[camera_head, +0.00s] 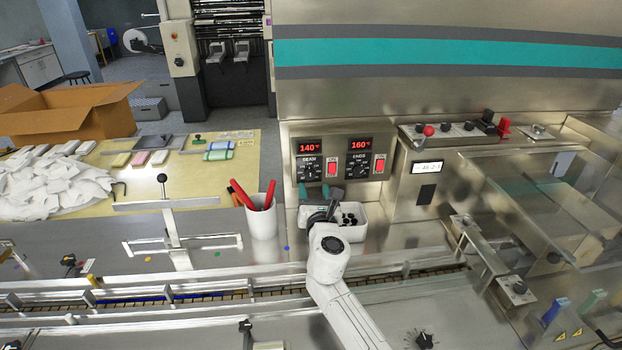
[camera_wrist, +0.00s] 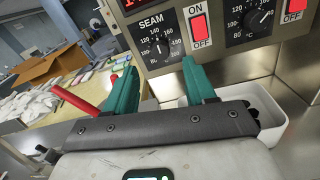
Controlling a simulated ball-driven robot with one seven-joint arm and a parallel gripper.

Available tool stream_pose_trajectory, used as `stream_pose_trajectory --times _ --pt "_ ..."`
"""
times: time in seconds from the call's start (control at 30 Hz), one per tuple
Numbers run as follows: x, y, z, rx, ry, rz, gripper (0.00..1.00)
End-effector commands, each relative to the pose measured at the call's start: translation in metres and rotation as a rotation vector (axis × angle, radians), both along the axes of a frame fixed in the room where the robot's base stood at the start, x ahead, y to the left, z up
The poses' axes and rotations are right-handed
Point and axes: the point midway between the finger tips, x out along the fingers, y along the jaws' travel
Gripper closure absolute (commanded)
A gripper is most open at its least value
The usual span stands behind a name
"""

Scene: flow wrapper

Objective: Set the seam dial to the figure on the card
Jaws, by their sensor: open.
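The seam dial (camera_head: 309,168) is a black dial on the left of the steel control panel, under a red display (camera_head: 309,148) reading 140. In the wrist view the seam dial (camera_wrist: 160,48) shows a black knob with a printed temperature scale; its exact setting is too small to read. My gripper (camera_head: 314,191) is just below the panel, its teal fingers pointing up toward it. In the wrist view my gripper (camera_wrist: 160,78) is open and empty, the knob appearing between and beyond the fingertips, apart from them. I cannot make out a card with a readable figure.
The ends dial (camera_head: 358,167) sits to the right, under a display reading 160. Red rocker switches (camera_head: 332,167) stand beside the dials. A white cup with red-handled tools (camera_head: 261,222) and a white bin (camera_head: 350,232) of black parts are close to my arm.

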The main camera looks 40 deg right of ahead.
Motion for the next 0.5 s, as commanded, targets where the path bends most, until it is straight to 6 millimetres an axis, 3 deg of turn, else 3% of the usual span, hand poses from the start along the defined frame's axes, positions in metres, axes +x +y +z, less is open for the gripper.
stream_pose_trajectory --times 0.2,0.5 --pt "0.032 -0.023 -0.001 -0.001 0.001 -0.001 0.45" --pt "0.052 -0.036 -0.001 0.001 0.000 -0.001 0.45"
